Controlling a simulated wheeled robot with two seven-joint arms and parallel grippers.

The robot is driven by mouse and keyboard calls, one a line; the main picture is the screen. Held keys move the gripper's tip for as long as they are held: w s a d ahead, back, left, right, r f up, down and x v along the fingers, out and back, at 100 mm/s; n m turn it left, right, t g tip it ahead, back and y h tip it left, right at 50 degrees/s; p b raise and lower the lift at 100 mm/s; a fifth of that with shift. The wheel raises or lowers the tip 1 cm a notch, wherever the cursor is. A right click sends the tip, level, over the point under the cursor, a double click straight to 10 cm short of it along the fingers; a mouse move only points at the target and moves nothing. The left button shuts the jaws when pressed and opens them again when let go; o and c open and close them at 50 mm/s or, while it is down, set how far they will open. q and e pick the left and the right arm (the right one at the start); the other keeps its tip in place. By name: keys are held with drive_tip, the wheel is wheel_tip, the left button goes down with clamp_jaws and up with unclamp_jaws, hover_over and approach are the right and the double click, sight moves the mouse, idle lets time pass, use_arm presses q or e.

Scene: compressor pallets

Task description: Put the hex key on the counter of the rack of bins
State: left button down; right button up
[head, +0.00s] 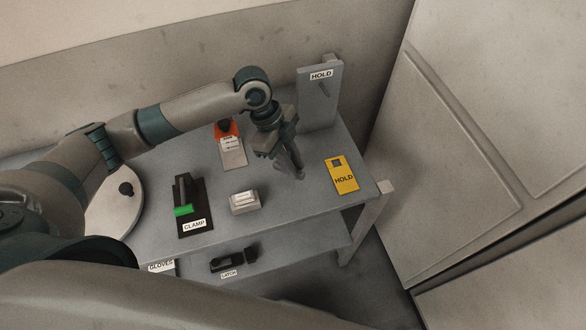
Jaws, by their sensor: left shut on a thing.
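My left gripper (290,165) points down over the back right part of the grey table (270,190), close above its top. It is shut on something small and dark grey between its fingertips. The shape is too small and too merged with the fingers for me to tell whether it is the hex key. I see no hex key clearly anywhere else. The rack of bins and its counter cannot be made out in this view. My right gripper is not in view.
Around the gripper are a yellow HOLD tag (343,177), an upright HOLD panel (313,108), an orange-and-white tag (231,152), a pale block (244,204) and a CLAMP fixture (189,205). A black latch (231,261) is on the lower shelf. A round disc (112,207) is left.

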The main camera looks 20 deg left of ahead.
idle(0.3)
use_arm(q)
drive_tip(key=shift+f+p, duration=0.9)
drive_tip(key=shift+f, duration=1.1)
drive_tip(key=shift+f, duration=0.15)
drive_tip(key=c, duration=1.6)
unclamp_jaws()
drive_tip(key=shift+c, duration=0.2)
